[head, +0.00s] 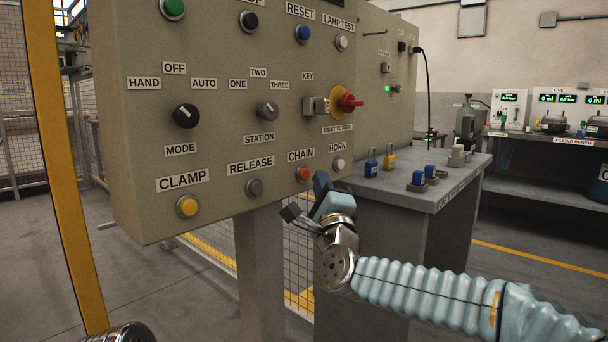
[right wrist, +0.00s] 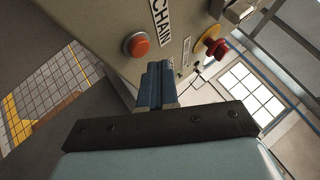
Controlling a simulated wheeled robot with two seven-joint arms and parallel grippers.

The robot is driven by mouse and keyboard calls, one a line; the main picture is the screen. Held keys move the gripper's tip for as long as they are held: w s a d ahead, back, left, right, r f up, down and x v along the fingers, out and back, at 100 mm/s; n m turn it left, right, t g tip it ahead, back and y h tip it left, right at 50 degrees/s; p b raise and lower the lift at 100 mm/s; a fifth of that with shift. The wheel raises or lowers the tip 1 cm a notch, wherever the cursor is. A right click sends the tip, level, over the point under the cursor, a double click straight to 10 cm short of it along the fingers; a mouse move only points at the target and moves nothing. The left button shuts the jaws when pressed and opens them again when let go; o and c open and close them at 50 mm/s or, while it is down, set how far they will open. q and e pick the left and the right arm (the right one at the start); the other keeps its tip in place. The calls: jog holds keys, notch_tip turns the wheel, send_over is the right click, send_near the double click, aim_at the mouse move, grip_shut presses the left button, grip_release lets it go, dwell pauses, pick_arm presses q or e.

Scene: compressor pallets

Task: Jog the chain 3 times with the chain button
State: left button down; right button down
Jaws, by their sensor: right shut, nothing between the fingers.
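The chain button (head: 303,174) is a round orange-red button under the CHAIN label on the beige control panel (head: 220,105). It also shows in the right wrist view (right wrist: 137,45), up and left of the fingertips. My right gripper (head: 322,182) is shut and empty, its blue fingers pointing at the panel just right of and below the button. In the right wrist view the closed fingers (right wrist: 155,85) look apart from the button. Part of my left arm shows at the bottom left of the head view; its gripper is out of view.
The white horn button (head: 339,164) sits close right of the chain button. A red twist knob (head: 349,102) sticks out above. A grey bench (head: 440,190) with padlocks stands to the right.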

jog(key=shift+w+a, duration=0.1)
jog(key=shift+a, duration=0.05)
dwell(0.3)
jog(key=shift+w+a, duration=0.2)
jog(key=shift+a, duration=0.05)
jog(key=shift+w+a, duration=0.3)
jog(key=shift+a, duration=0.1)
dwell(0.7)
jog(key=shift+s+d+b, duration=0.6)
jog(key=shift+d+b, duration=0.2)
jog(key=shift+b, duration=0.3)
